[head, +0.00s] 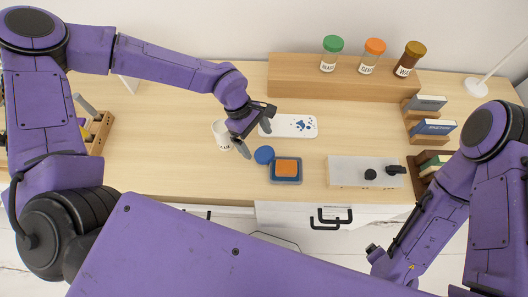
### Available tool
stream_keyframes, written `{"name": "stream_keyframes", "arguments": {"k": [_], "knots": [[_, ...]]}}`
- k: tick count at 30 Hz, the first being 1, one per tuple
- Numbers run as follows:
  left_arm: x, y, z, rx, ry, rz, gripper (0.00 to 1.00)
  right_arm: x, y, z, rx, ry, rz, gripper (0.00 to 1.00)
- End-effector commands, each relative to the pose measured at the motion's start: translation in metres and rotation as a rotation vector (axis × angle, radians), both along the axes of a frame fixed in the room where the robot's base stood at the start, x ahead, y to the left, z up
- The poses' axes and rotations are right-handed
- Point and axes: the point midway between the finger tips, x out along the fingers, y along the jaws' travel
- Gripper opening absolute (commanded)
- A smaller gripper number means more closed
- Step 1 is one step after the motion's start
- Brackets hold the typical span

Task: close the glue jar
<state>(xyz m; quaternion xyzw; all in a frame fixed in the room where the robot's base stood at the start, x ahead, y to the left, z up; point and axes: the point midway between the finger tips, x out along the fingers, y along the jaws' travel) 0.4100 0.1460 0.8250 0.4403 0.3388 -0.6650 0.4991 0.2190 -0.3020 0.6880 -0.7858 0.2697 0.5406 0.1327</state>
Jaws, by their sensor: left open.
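A small white jar (221,134) with dark lettering stands on the desk, partly behind my left gripper; it looks open at the top. I take it for the glue jar, though its label is too small to read fully. A round blue disc (264,154), perhaps its lid, lies right of the jar, by the corner of a blue tray. My left gripper (256,141) is open and empty, with its fingers pointing down above the desk between the jar and the white card. My right arm is at the lower right; its gripper does not show.
The blue tray (285,180) holds an orange block (286,167). A white card (289,125) with blue marks lies behind. A grey board (349,172) with black knobs is at right. Lidded jars (331,53) stand on a wooden riser (295,79). Desk left of the white jar is clear.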

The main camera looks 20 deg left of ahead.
Motion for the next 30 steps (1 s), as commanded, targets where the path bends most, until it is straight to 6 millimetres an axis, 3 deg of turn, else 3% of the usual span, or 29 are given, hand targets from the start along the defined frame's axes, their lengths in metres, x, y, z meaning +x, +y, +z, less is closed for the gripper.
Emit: {"name": "stream_keyframes", "arguments": {"k": [5, 15, 26, 30], "knots": [[-0.001, -0.002, -0.002, 0.001, 0.001, -0.002, 0.95, 0.0, 0.0, 0.002, 0.0, 0.0, 0.0, 0.9], [-0.008, -0.026, -0.042, 0.002, 0.0, -0.001, 0.95, 0.0, 0.0, 0.013, 0.0, 0.0, 0.0, 0.9], [-0.008, -0.027, -0.044, 0.001, -0.001, 0.0, 0.95, 0.0, 0.0, 0.013, 0.0, 0.0, 0.0, 0.9], [-0.008, -0.027, -0.044, 0.001, -0.001, 0.0, 0.49, 0.0, 0.0, 0.013, 0.0, 0.0, 0.0, 0.9]]}}
